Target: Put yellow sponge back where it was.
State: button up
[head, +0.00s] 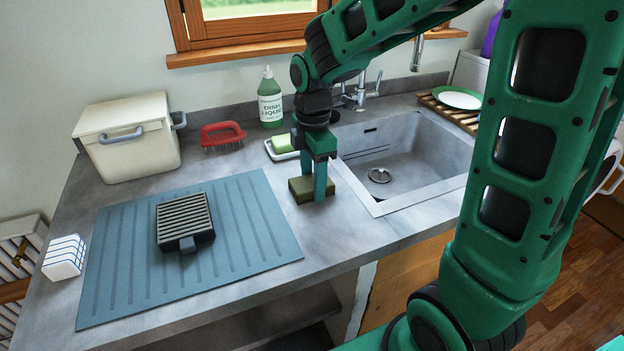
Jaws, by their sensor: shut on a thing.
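The yellow sponge (299,191), a dull olive-yellow block, is at the counter just left of the sink. My gripper (319,188) points straight down and is shut on the sponge's right part, its green fingers hiding some of it. The sponge looks level and at or very near the counter top; I cannot tell whether it touches.
A white dish with a green bar (283,144) sits just behind the sponge. The sink (405,165) is to the right. A blue mat (125,255) with a dark ribbed grill (184,219) lies left. Behind stand a green soap bottle (270,100), red brush (221,134) and white box (130,145).

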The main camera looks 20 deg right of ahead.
jog(key=o, duration=1.2)
notch_tip(320, 180, up, 12)
jog(key=s+d+f+m, duration=0.4)
jog(key=s+d+m, duration=0.4)
jog(key=s+m, duration=0.3)
jog(key=s+d+f+m, duration=0.4)
jog(key=s+d+m, duration=0.5)
jog(key=s+m, duration=0.3)
jog(key=shift+s+d+m, duration=0.15)
jog(key=shift+d+m, duration=0.05)
jog(key=shift+m, duration=0.5)
jog(key=shift+f, duration=0.1)
